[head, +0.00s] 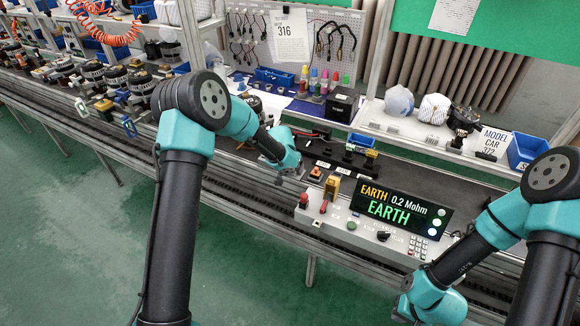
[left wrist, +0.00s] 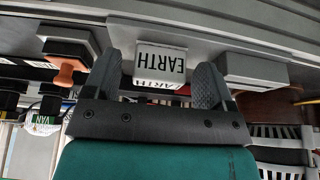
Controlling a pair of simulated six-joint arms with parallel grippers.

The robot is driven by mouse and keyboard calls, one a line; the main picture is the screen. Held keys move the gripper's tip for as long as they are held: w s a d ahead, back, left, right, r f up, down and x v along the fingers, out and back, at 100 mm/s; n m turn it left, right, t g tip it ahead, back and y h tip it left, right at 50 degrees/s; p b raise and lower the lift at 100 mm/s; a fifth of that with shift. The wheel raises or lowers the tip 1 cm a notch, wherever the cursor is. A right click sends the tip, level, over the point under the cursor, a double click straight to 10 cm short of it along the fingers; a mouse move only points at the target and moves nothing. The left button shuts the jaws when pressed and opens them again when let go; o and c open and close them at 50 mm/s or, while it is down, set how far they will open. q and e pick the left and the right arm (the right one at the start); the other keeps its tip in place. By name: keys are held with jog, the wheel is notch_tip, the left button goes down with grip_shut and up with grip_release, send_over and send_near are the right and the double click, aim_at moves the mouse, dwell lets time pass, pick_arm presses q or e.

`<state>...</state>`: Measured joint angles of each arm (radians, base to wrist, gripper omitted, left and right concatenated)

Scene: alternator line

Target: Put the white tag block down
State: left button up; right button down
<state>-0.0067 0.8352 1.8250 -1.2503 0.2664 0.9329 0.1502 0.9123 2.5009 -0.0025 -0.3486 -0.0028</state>
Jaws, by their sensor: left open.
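The white tag block (left wrist: 160,66) shows in the left wrist view, with EARTH in black upside down on its face. It stands between the two dark fingers of my left gripper (left wrist: 158,88). The fingers are open, with a gap showing on each side of the block. In the head view my left gripper (head: 277,172) is over the line behind the tester, mostly hidden by its own wrist. I cannot make out the block there. My right gripper (head: 404,306) is low at the front right, in front of the tester, and its fingers are too hidden to judge.
The tester (head: 345,230) stands on the line, its display (head: 402,208) reading EARTH 0.2 Mohm. A yellow-and-red part (head: 330,192) is at its left end. A dark tray (head: 345,160) with parts lies behind.

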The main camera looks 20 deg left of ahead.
pick_arm(q)
jog(key=shift+r, duration=0.15)
jog(key=v, duration=1.2)
dwell(0.6)
jog(key=s+a+f+n+g+h, duration=0.1)
jog(key=s+f+g+h, duration=0.1)
jog(key=s+f, duration=0.7)
jog(key=s+f+n+g+h, duration=0.1)
jog(key=s+f, duration=0.6)
jog(key=f, duration=0.5)
jog(key=s+a+f+n, duration=0.1)
jog(key=s+f, duration=0.2)
jog(key=s, duration=0.4)
jog(key=s+f+n+g, duration=0.1)
jog(key=s+f+n, duration=0.15)
jog(key=s, duration=0.55)
jog(key=s+a+f, duration=0.1)
jog(key=s+f, duration=0.3)
jog(key=s, duration=0.3)
jog(key=w+d+r+m, duration=0.1)
jog(key=w+d+r, duration=0.2)
jog(key=w+r, duration=0.1)
jog(key=shift+w, duration=0.55)
jog(key=shift+m, duration=0.25)
